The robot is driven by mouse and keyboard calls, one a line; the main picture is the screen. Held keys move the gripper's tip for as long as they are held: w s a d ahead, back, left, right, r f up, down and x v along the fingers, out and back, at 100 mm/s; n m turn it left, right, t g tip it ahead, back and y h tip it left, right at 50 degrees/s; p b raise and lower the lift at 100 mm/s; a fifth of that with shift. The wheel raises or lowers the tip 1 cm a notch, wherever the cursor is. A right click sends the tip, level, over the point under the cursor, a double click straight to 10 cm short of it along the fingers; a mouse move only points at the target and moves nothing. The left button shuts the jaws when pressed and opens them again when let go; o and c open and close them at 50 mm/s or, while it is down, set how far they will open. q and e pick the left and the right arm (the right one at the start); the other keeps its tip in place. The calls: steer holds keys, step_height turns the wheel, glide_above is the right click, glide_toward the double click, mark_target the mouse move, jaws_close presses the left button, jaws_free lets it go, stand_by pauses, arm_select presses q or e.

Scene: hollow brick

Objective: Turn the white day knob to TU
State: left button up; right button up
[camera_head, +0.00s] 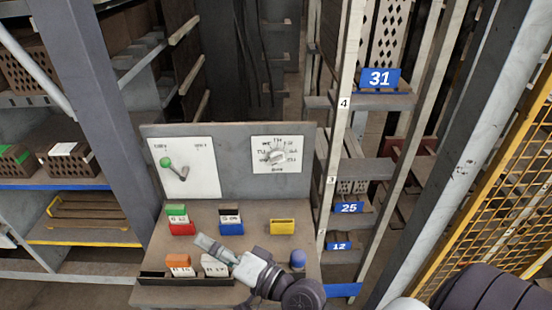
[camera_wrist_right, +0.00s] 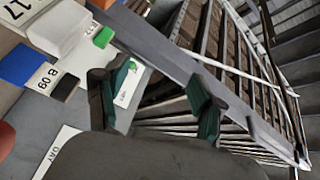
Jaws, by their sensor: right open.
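The white day knob (camera_head: 277,156) sits on a white square plate with small day marks around it, on the right of the grey upright panel. Its pointing direction is too small to tell. My right gripper (camera_head: 205,243) is over the sloped desk below the panel, pointing up and left, apart from the knob. In the right wrist view, its two dark green-padded fingers (camera_wrist_right: 158,98) are spread with nothing between them. A corner of a plate marked DAY (camera_wrist_right: 52,152) shows at lower left there, but the knob is out of that view. My left gripper is not in view.
A green-tipped lever (camera_head: 167,163) is on the panel's left plate. The desk holds coloured card holders, including a yellow one (camera_head: 283,227) and a blue one (camera_head: 231,228), and a blue ball (camera_head: 298,258). Shelving flanks the panel. Space before the knob looks clear.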

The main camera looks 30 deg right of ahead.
steer(key=w+d+r+m+t+h, duration=0.35)
steer(key=d+r+m+h, duration=0.2)
steer(key=m, duration=0.35)
steer(key=m+g+h, duration=0.5)
steer(key=m+h, duration=0.7)
steer(key=m, duration=0.7)
glide_toward(278, 163)
steer(key=shift+h, duration=0.25)
steer(key=p+x, duration=0.2)
steer(key=x, duration=0.9)
steer(key=shift+a+f, duration=0.1)
steer(key=c, duration=1.1)
steer(key=shift+c, duration=0.2)
